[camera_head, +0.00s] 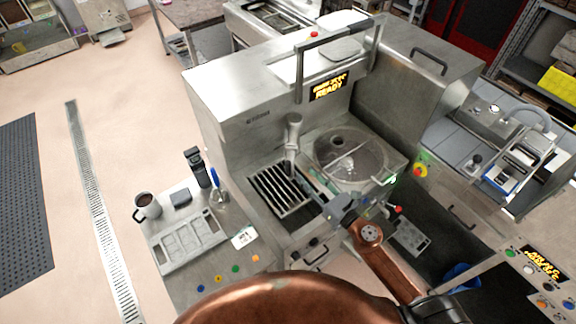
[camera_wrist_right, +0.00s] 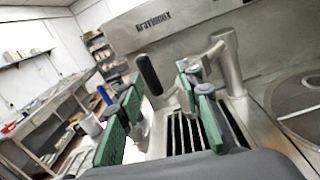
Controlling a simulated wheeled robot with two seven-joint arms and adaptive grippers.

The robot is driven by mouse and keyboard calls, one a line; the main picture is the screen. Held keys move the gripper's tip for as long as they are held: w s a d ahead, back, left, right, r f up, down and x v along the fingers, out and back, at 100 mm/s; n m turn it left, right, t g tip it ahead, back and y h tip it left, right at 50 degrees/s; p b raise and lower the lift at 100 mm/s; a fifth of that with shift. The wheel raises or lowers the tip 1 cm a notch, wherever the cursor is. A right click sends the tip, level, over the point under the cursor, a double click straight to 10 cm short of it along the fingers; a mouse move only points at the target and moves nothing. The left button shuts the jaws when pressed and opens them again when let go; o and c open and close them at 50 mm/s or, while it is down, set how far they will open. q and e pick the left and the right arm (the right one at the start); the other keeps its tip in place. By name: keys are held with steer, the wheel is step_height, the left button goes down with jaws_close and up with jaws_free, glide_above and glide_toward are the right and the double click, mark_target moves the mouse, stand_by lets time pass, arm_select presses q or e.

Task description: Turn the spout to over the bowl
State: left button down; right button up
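The spout (camera_head: 292,135) is a grey metal pipe on the machine, left of the bowl. It hangs over the slatted drain grate (camera_head: 273,186), not over the bowl. The round steel bowl (camera_head: 378,158) sits in the machine top to the right. My right gripper (camera_head: 313,188) is over the grate's right side, just in front of the spout. In the right wrist view the gripper (camera_wrist_right: 160,92) is open, with green pads apart. The spout (camera_wrist_right: 226,65) stands beyond the right finger, which partly hides its outlet; contact cannot be told. My left gripper is out of view.
A counter (camera_head: 190,238) with a mug (camera_head: 147,205), a black-handled tool (camera_head: 197,167) and coloured buttons lies left of the grate. A raised guard frame (camera_head: 300,75) stands behind the bowl. A control panel with a red knob (camera_head: 420,171) is at the right.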

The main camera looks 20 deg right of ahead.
mark_target(290, 170)
steer(key=w+a, duration=0.1)
steer(key=w+a+n+p, duration=0.1)
steer(key=w+a, duration=0.1)
steer(key=w+a+n+g+y+p, duration=0.1)
steer(key=w, duration=0.1)
steer(key=shift+w+a+f, duration=0.25)
steer(key=shift+a+f, duration=0.15)
steer(key=shift+w+a+f+p, duration=0.1)
steer(key=shift+w+a+p, duration=0.2)
steer(key=shift+w, duration=0.25)
steer(key=shift+c, duration=0.5)
jaws_close()
